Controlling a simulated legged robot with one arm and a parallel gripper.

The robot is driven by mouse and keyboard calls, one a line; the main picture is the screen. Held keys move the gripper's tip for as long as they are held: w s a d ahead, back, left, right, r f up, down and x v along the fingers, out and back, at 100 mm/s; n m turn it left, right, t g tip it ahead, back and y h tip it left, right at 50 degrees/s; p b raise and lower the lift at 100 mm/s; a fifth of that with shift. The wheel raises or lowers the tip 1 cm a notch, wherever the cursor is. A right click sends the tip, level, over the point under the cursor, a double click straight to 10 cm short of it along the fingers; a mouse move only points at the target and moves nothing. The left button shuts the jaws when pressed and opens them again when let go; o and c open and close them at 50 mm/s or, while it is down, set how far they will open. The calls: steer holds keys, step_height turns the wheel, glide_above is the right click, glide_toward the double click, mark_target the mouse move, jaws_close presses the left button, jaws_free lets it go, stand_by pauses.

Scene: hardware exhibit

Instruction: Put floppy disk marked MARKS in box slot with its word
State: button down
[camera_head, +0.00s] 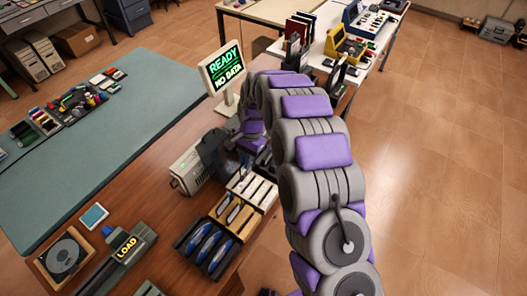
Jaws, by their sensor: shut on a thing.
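My arm curls over the wooden table's right side, and my gripper (236,145) hangs low beside a grey machine. It is shut on a dark thing (212,146), partly hidden; I cannot tell its shape or read any mark on it. A box with several slots (190,246) stands at the table's front right, below the gripper in the picture. Its rows hold blue, tan and white upright pieces, and its slot words are too small to read. No label MARKS is readable.
The grey machine (188,171) stands left of my gripper, and a READY NO DATA screen (223,70) behind it. A LOAD device (127,249), a blue-faced square (94,216) and a disc tray (62,257) lie at front left. Bare wood (150,195) lies between.

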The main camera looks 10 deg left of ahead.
mark_target(245, 177)
steer(key=shift+s+a+f, duration=0.15)
steer(key=shift+f, duration=0.15)
step_height(245, 177, down, 5)
steer(key=shift+f+b, duration=0.2)
steer(key=shift+b, duration=0.9)
steer(key=shift+r+p, duration=0.15)
steer(key=shift+p, duration=0.15)
steer(key=shift+s+f+p, duration=0.1)
steer(key=shift+f+p, duration=0.2)
steer(key=shift+f, duration=0.15)
stand_by(0.7)
steer(key=shift+f, duration=0.2)
stand_by(0.5)
steer(key=shift+f, duration=1.9)
